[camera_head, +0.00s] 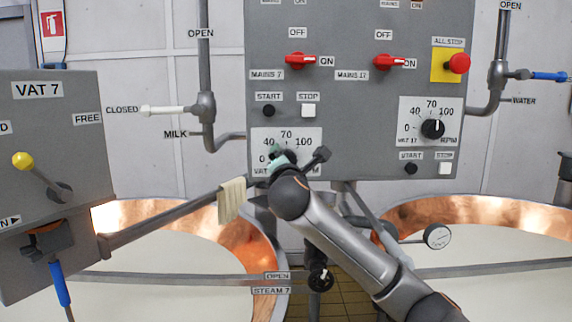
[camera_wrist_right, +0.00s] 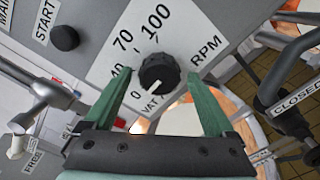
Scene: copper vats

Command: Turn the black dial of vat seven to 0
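The black dial of vat seven (camera_wrist_right: 159,72) sits on a white scale plate (camera_head: 300,137) marked 0, 40, 70, 100 on the grey panel. In the right wrist view its white mark points down-left, close to the 0; I cannot tell whether it lines up exactly. My right gripper (camera_wrist_right: 161,78), with green fingers, is open, one finger on each side of the dial in that view. I cannot tell whether the fingers touch it. In the head view the right gripper (camera_head: 277,156) covers most of the dial. My left gripper is not in view.
Vat 17's dial (camera_head: 433,129) is to the right. A START button (camera_head: 268,110), a STOP button (camera_head: 309,110) and a red mains switch (camera_head: 300,61) are above. A cloth (camera_head: 231,200) hangs on a rail below left. The VAT 7 box (camera_head: 50,150) stands left.

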